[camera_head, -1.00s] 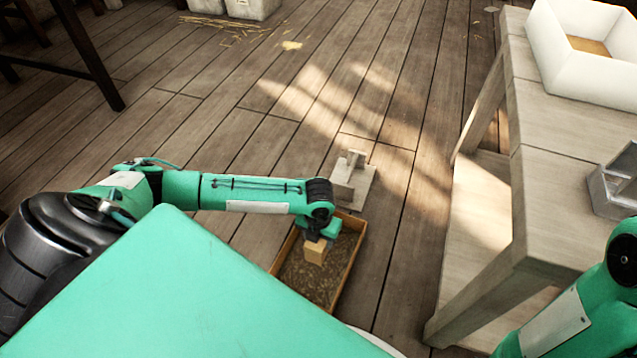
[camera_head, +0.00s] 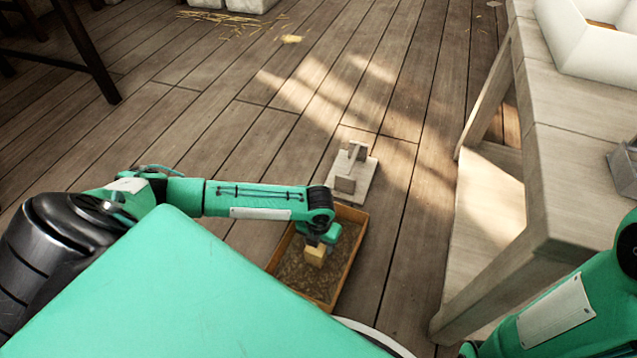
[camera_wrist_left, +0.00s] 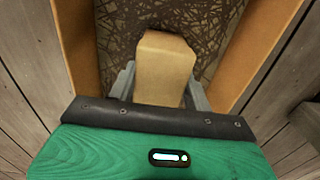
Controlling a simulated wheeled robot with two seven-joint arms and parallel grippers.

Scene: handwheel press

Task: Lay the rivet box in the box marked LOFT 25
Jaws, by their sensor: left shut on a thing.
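The rivet box (camera_head: 315,256) is a small tan block. My left gripper (camera_head: 318,240) is shut on it and holds it over the inside of an open wooden box (camera_head: 351,270) on the floor. That box has orange-brown walls and a dark, speckled bottom. No LOFT 25 marking can be read on it. In the left wrist view the rivet box (camera_wrist_left: 164,68) sits between the grey fingers, with the wooden box's wall (camera_wrist_left: 77,45) to its left. I cannot tell whether the rivet box touches the bottom. My right gripper is out of view.
A pale wooden stand (camera_head: 352,178) is on the floor just behind the box. A wooden workbench (camera_head: 570,150) is at the right, with a white tray (camera_head: 590,45) and a grey metal part (camera_head: 622,168) on top.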

